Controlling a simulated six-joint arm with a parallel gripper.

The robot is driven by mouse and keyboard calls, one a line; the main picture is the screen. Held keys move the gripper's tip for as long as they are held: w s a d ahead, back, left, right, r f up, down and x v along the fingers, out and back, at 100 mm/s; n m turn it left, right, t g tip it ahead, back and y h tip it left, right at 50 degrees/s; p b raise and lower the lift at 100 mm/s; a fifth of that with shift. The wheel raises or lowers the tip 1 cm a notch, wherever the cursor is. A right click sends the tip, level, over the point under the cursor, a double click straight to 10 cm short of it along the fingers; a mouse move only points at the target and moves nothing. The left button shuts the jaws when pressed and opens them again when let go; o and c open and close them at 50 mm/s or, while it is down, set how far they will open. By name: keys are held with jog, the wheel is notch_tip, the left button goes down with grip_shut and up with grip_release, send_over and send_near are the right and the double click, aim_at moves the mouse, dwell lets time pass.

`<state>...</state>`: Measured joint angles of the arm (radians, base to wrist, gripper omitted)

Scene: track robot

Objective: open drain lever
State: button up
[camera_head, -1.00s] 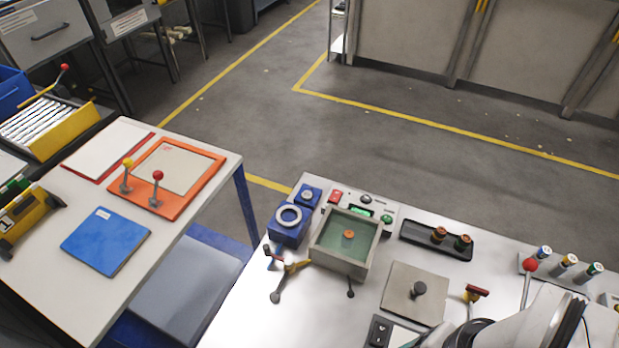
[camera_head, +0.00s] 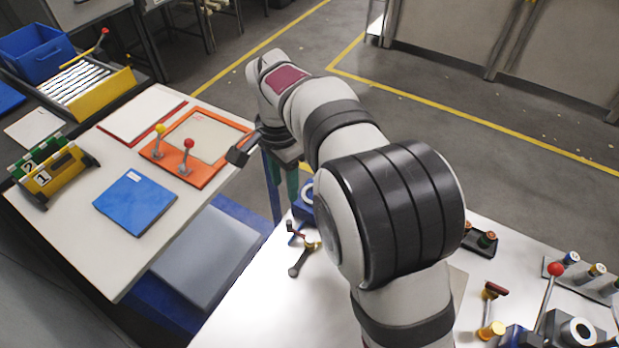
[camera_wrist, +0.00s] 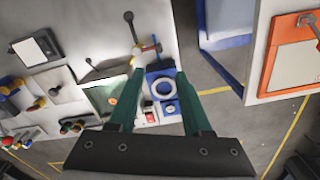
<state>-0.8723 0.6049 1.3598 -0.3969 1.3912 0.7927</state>
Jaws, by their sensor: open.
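A brass valve fitting (camera_head: 312,241) sits on the white bench, with a dark-tipped lever (camera_head: 296,268) reaching toward the front. In the wrist view the valve (camera_wrist: 143,52) and the lever's dark knob (camera_wrist: 128,17) lie beyond my left finger's tip. Which lever is the drain lever is not marked. The tank with green liquid (camera_wrist: 104,97) is beside the valve in the wrist view; my arm hides it in the head view. My gripper (camera_wrist: 170,72) is open and empty, above the bench edge. A blue block with a white ring (camera_wrist: 164,89) shows between its green fingers.
The left table holds an orange panel (camera_head: 209,171) with red- and yellow-knobbed levers and a blue plate (camera_head: 135,204). A red-knobbed lever (camera_head: 555,269) stands on the bench at right. A floor gap separates the two tables.

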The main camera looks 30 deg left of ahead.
aim_at(289, 222)
notch_tip(289, 222, down, 13)
jog(key=shift+f, duration=0.15)
grip_shut()
